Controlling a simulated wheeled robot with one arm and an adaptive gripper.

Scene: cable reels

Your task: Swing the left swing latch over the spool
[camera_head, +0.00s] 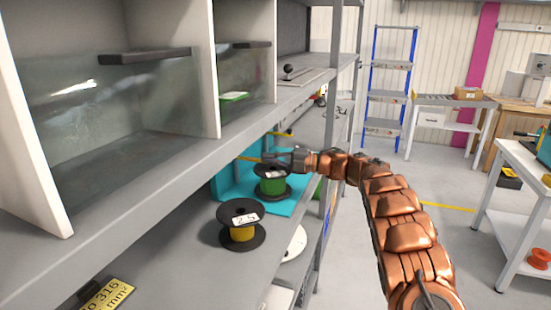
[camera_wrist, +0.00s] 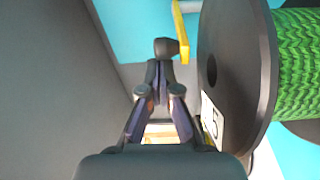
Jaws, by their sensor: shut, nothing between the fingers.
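The spool with green cable (camera_head: 271,186) and black flanges stands on a cyan holder (camera_head: 226,182) on the shelf. It fills the right of the wrist view, its black flange (camera_wrist: 236,60) facing me. A yellow latch bar (camera_head: 248,158) is at the left, beside my gripper (camera_head: 268,158); another yellow bar (camera_head: 283,133) is farther back. In the wrist view my gripper (camera_wrist: 160,68) is shut and empty, left of the flange. A yellow bar (camera_wrist: 181,35) ends close to a dark tip there; I cannot tell whether they touch.
A spool with yellow cable (camera_head: 240,234) stands nearer on the same shelf, with a white disc (camera_head: 295,243) to its right. The upper shelf edge (camera_head: 180,150) runs above the spools. A shelf post (camera_head: 328,150) stands behind my arm.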

